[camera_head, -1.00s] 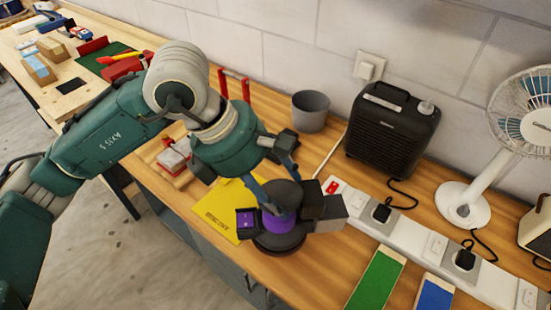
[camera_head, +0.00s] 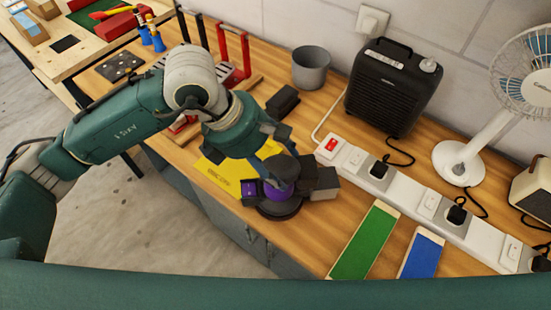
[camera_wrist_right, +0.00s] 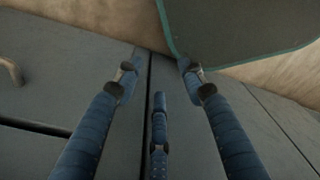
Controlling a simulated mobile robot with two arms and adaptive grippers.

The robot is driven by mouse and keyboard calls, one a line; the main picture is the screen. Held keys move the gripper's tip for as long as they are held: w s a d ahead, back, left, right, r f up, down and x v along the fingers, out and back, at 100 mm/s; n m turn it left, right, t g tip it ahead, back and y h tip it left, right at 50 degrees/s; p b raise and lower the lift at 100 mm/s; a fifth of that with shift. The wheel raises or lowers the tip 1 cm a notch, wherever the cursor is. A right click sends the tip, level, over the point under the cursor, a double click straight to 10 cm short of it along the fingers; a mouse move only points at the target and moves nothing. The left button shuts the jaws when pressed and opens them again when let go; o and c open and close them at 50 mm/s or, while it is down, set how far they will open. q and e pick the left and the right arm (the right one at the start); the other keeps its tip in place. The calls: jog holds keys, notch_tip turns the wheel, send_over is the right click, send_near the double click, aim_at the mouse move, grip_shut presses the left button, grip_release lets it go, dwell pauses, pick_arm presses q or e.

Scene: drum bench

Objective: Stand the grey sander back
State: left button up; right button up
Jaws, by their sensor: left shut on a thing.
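The grey sander (camera_head: 281,209) has a dark round pad, a purple band and a dark grey block at its right side. It is low over the wooden bench, at the right edge of a yellow sheet (camera_head: 232,175); I cannot tell whether its pad touches the wood. My left gripper (camera_head: 281,178) is above it, shut on its purple part and hiding much of its top. My right gripper (camera_wrist_right: 158,72) shows in the right wrist view, its blue fingers apart and empty, before a grey cabinet front.
A white power strip (camera_head: 399,202) with plugs runs along the bench right of the sander. Green (camera_head: 365,242) and blue (camera_head: 426,258) strips lie at the front right. A black heater (camera_head: 392,88), a grey cup (camera_head: 311,68) and a fan (camera_head: 460,160) stand behind.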

pick_arm(q)
jog(key=shift+b, duration=0.35)
jog(key=shift+s+f, duration=0.1)
jog(key=shift+f, duration=0.15)
jog(key=shift+s+a+f+b, duration=0.2)
jog(key=shift+f+b, duration=0.15)
jog(key=shift+b, duration=0.25)
jog(key=o, duration=1.2)
jog(key=shift+f, duration=0.2)
jog(key=shift+o, duration=1.1)
jog(key=shift+w, duration=0.1)
jog(key=shift+w+d, duration=0.15)
jog(key=shift+d, duration=0.05)
jog(key=shift+r, duration=0.1)
jog(key=shift+r, duration=0.1)
